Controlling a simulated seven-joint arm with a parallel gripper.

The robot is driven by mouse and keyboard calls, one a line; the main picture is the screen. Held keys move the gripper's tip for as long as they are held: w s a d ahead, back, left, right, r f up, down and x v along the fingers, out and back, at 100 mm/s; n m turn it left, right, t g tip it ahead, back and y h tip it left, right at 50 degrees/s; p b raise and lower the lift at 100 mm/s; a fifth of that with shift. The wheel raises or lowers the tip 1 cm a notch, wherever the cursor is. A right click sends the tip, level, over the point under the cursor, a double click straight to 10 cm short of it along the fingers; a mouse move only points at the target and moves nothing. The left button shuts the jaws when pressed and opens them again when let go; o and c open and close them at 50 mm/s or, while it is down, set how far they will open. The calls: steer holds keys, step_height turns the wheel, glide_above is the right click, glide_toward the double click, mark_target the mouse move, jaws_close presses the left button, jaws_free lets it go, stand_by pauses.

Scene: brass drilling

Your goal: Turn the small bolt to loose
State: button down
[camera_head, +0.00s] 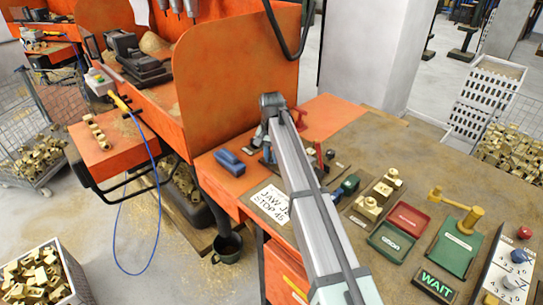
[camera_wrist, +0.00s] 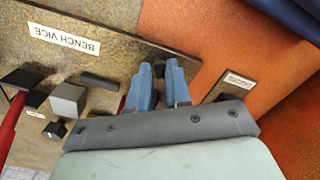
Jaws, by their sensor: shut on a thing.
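My gripper (camera_wrist: 160,92) shows in the wrist view, with two blue fingers pointing down onto the bench top. The fingers are closed on a small dark piece (camera_wrist: 159,69), of which only a little shows between them; it appears to be the small bolt. How far it is turned cannot be seen. A dark bolt-like knob (camera_wrist: 55,130) and a grey square block (camera_wrist: 68,100) stand left of the fingers.
A "BENCH VICE" label (camera_wrist: 62,38) lies beyond the fingers at left; a small label plate (camera_wrist: 236,82) is to the right.

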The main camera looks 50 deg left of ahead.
steer(key=shift+n, duration=0.3)
steer(key=n, duration=0.4)
steer(key=shift+n, duration=2.9)
steer(key=c, duration=1.1)
jaws_free()
steer(key=shift+o, duration=0.2)
steer(key=shift+r, duration=4.05)
